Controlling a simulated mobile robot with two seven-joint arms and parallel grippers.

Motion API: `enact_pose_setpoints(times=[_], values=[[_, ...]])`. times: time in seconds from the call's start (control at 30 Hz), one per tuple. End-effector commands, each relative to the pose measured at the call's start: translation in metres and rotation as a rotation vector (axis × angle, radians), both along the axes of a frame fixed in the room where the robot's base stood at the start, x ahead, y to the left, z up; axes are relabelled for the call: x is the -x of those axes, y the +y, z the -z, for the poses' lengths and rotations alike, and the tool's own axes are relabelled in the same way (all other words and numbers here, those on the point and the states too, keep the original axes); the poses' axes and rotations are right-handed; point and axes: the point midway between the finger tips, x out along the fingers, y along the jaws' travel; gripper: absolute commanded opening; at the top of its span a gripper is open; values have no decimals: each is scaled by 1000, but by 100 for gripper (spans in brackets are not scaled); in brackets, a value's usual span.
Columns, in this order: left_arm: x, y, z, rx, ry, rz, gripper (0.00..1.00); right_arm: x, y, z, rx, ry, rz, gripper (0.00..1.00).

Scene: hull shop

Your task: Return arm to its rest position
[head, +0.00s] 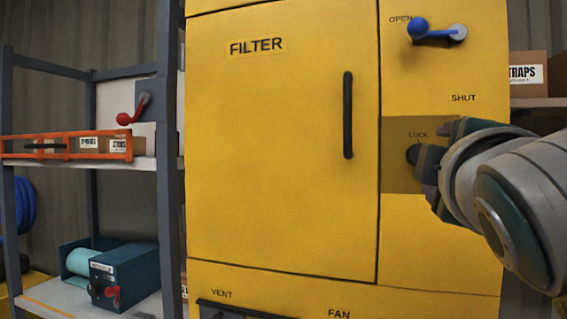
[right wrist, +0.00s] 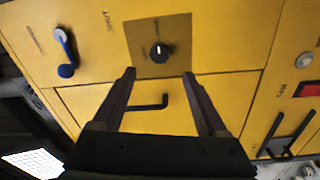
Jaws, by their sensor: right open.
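My right arm (head: 520,195) comes in from the right in the head view. Its gripper (head: 428,163) is in front of the cabinet's right panel, beside the LOCK label. In the right wrist view my right gripper (right wrist: 158,75) has its two fingers spread, with nothing between them. A round black knob (right wrist: 159,53) on a darker square shows beyond the fingertips. In the head view that knob (head: 411,154) is partly hidden by the gripper. My left gripper is not in view.
The yellow cabinet (head: 280,150) has a closed FILTER door with a black handle (head: 348,115). A blue lever (head: 435,32) points left, near OPEN. A grey shelf rack (head: 173,230) stands left, with a teal box (head: 124,277). A carton (head: 528,72) sits on the right shelf.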

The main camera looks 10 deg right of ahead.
Motion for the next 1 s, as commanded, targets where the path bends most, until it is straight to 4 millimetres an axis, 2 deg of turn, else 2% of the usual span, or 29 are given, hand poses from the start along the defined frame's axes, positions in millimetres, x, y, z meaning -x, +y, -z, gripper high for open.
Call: enact_pose_setpoints(times=[0.17, 0.27, 0.37, 0.43, 0.5, 0.6, 0.7, 0.8, 0.87, 0.9, 0.93, 1.0], values=[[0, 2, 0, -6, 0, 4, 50, 0, 0, 0, -1, 0, 0, 76], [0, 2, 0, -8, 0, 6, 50, 2, 0, 13, -43, 18, -10, 76], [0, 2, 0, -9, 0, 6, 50, 12, 2, 54, -190, 80, -35, 76], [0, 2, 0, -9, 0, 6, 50, 28, 7, 99, -360, 155, -48, 76], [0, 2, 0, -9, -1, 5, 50, 54, 17, 149, -559, 254, -43, 76], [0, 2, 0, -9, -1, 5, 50, 100, 34, 208, -817, 404, 3, 76], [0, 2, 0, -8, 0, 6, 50, 151, 53, 250, -1022, 551, 81, 76], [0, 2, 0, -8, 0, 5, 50, 204, 71, 278, -1185, 697, 182, 76], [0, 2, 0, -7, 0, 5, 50, 236, 82, 290, -1265, 785, 252, 76], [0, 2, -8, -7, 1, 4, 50, 253, 87, 286, -1304, 826, 291, 76], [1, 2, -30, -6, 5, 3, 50, 246, 86, 260, -1300, 810, 280, 76], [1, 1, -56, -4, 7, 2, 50, 245, 86, 233, -1299, 805, 276, 76]])
